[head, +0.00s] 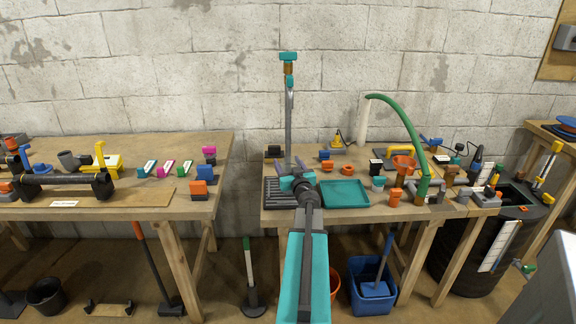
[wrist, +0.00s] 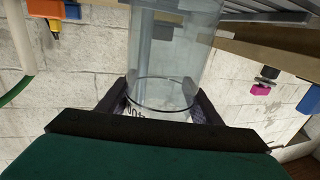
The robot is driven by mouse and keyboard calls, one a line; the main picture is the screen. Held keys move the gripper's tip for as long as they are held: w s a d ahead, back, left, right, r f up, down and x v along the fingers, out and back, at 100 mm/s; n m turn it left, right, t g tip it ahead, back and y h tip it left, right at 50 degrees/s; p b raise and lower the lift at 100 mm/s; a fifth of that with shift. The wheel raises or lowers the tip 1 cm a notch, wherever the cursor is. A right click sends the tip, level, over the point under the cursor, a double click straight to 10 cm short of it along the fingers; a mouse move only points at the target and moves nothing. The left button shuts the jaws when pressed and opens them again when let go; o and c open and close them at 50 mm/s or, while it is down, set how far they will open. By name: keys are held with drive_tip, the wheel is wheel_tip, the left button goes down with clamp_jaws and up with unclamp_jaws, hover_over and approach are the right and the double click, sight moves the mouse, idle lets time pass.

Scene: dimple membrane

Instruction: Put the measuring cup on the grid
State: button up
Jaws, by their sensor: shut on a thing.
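The measuring cup (wrist: 178,50) is a clear, see-through cylinder with dark markings near one end. In the wrist view it stands between the two dark fingers of my gripper (wrist: 160,103), which are shut on it. In the head view my gripper (head: 293,168) is over the left part of the middle bench, and I cannot make out the clear cup there. The grid (head: 274,194) is a dark slatted rack at the bench's left front, beside and partly behind my gripper. Grey slats of it (wrist: 262,9) show at the top of the wrist view. I cannot tell the cup's height above it.
A teal tray (head: 344,194) lies just right of my gripper. A tall grey stand (head: 289,115) with a teal top rises behind. An orange funnel (head: 403,163), a green hose (head: 408,130) and several small blocks crowd the right side. A gap separates the left bench (head: 120,148).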

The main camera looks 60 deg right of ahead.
drive_tip(key=shift+f, duration=0.15)
drive_tip(key=o, duration=1.4)
drive_tip(key=shift+r, duration=0.2)
drive_tip(key=p+v, duration=0.2)
drive_tip(key=v, duration=0.7)
drive_tip(key=shift+s+a+r, duration=0.1)
drive_tip(key=shift+s+a, duration=0.05)
drive_tip(key=shift+s, duration=0.05)
drive_tip(key=p, duration=0.3)
drive_tip(key=shift+s+a, duration=0.35)
drive_tip(key=shift+s, duration=0.05)
drive_tip(key=shift+s+a+p, duration=0.25)
drive_tip(key=shift+p, duration=0.8)
drive_tip(key=shift+s+a+p, duration=0.2)
drive_tip(key=shift+p, duration=0.45)
